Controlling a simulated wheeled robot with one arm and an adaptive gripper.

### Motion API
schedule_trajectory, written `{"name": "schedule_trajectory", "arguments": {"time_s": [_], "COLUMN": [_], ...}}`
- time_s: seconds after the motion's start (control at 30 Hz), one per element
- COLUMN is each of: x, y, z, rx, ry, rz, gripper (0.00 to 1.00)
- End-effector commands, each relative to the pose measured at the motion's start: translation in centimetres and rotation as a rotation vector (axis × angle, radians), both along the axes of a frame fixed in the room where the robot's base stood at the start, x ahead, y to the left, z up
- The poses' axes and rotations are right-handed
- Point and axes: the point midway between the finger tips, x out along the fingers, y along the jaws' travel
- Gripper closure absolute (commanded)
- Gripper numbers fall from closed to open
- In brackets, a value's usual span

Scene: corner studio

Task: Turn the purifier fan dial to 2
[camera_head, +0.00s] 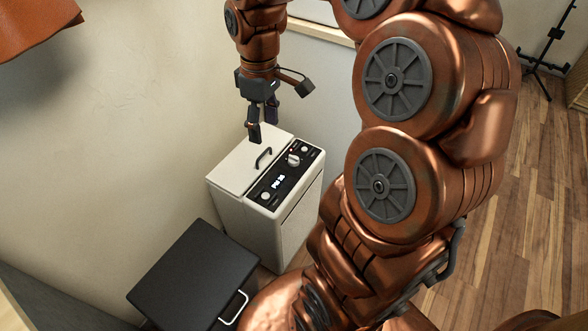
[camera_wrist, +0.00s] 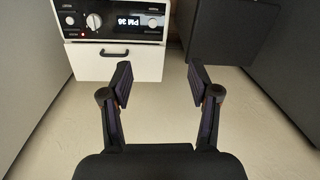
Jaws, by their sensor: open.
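The purifier (camera_head: 250,220) is a white cabinet with a lidded top and a black control panel (camera_head: 280,185). The fan dial (camera_head: 293,159) is a pale round knob on the panel, and it also shows at the upper left of the wrist view (camera_wrist: 94,20). Its marks are too small to read. A lit display reading PM with a number (camera_wrist: 134,22) sits beside it. My gripper (camera_head: 262,123) hangs above the lid, left of and apart from the dial. In the wrist view my gripper (camera_wrist: 160,78) is open, with nothing between its fingers.
A black handle (camera_head: 263,157) stands up from the purifier's lid. A black box with a pale handle (camera_head: 195,277) stands at the purifier's left front. A pale wall (camera_head: 110,130) closes off the left and back. Wooden floor (camera_head: 500,215) is open at the right.

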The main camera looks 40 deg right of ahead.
Motion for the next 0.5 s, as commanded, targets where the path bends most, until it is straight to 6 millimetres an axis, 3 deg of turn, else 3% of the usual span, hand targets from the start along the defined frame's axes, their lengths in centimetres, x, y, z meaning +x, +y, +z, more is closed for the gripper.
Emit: {"name": "schedule_trajectory", "arguments": {"time_s": [0.03,0.3,0.5], "x": [0.8,4.4,6.1], "y": [-0.9,-6.3,-10.4], "z": [-2.6,-9.7,-14.4], "rx": [0.005,0.013,0.014], "ry": [-0.003,-0.023,-0.031], "rz": [0.007,0.045,0.061], "gripper": [0.39,0.39,0.39]}}
